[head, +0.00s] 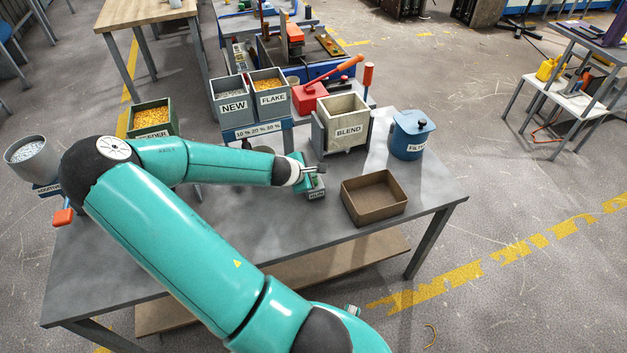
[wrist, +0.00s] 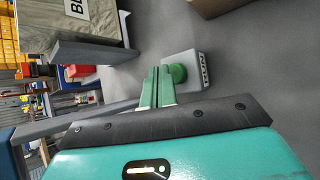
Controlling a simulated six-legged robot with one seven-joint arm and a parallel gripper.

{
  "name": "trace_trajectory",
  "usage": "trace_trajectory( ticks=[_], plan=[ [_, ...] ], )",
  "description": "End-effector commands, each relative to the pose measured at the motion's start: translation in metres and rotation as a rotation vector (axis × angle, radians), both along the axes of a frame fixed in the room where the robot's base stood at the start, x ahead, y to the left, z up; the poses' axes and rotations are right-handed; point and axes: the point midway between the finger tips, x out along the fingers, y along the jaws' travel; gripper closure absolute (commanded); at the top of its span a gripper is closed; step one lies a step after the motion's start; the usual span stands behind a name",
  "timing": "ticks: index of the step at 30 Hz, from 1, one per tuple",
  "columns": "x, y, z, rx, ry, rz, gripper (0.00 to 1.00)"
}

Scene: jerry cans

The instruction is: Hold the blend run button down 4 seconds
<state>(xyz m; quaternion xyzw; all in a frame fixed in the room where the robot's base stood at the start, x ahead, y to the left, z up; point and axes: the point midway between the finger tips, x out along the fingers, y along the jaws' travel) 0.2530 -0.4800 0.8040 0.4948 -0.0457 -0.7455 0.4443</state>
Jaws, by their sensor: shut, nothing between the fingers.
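The run button is a green round cap (wrist: 179,73) on a small grey box (wrist: 196,62) with a label on its side. In the head view the box, labelled RUN (head: 316,194), sits on the grey table, partly covered by my gripper. My gripper (head: 318,171) is shut and empty, close over the box. In the wrist view its green fingers (wrist: 158,78) are together, with their tips right beside the button cap. I cannot tell whether they touch it or whether the cap is pressed. The BLEND bin (head: 348,131) stands behind the box.
An open brown tray (head: 374,203) lies to the right of the button box. A blue lidded FILTER container (head: 411,143) stands at the back right. NEW (head: 232,106) and FLAKE (head: 271,98) bins stand behind my forearm. The table's front right is clear.

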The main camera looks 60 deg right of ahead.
Motion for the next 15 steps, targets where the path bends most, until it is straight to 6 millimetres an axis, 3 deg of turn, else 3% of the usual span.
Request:
trace_trajectory(
  ticks=[11, 15],
  plan=[
    [0.0, 0.0, 0.003, -0.001, 0.001, -0.001, 1.0],
    [0.001, 0.0, 0.013, -0.001, -0.002, -0.001, 1.0]
  ],
)
